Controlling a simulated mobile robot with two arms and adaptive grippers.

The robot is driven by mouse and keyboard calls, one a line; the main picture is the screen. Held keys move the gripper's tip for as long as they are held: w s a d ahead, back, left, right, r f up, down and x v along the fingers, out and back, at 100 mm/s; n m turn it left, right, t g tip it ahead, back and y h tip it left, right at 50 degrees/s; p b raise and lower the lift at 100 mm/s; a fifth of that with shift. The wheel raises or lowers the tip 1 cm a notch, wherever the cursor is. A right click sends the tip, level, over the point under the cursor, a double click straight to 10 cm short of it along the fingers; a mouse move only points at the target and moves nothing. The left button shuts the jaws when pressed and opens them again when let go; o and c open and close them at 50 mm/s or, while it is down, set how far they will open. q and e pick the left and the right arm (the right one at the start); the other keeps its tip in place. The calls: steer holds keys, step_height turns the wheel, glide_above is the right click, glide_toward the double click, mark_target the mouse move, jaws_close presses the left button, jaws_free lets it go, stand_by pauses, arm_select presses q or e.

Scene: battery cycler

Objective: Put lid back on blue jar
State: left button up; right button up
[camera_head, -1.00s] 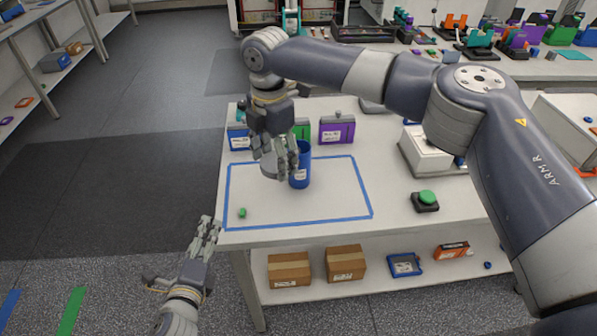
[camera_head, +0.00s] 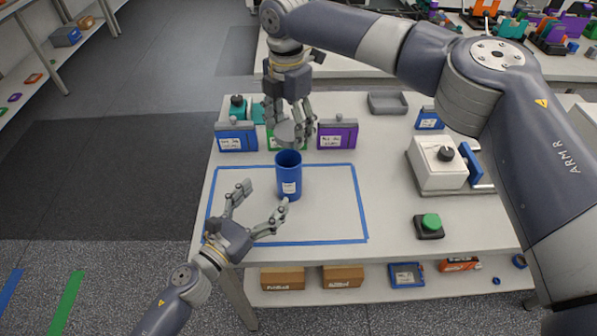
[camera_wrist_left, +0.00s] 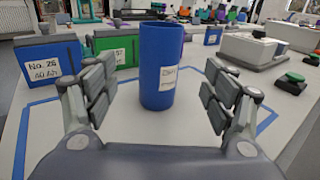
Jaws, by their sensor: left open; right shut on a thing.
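The blue jar (camera_head: 289,186) stands upright with its top open inside the blue taped outline on the table. It has a white label and also shows in the left wrist view (camera_wrist_left: 160,90). My right gripper (camera_head: 291,128) is shut on the grey round lid (camera_head: 288,134), which it holds above and just behind the jar, apart from its rim. My left gripper (camera_head: 264,196) is open, low over the table at the jar's front left. In the left wrist view its fingers stand on either side of the jar, with gaps and no clear contact.
Blue (camera_head: 236,143), green and purple (camera_head: 337,140) labelled cases line up behind the outline. A white device with a blue handle (camera_head: 437,165) and a green button (camera_head: 431,222) stand to the right. The outline's right half is clear.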

mark_target(295, 161)
arm_select(q)
steer(key=x, duration=1.1)
steer(key=shift+r, duration=0.25)
steer(key=shift+a, duration=0.1)
steer(key=c, duration=1.6)
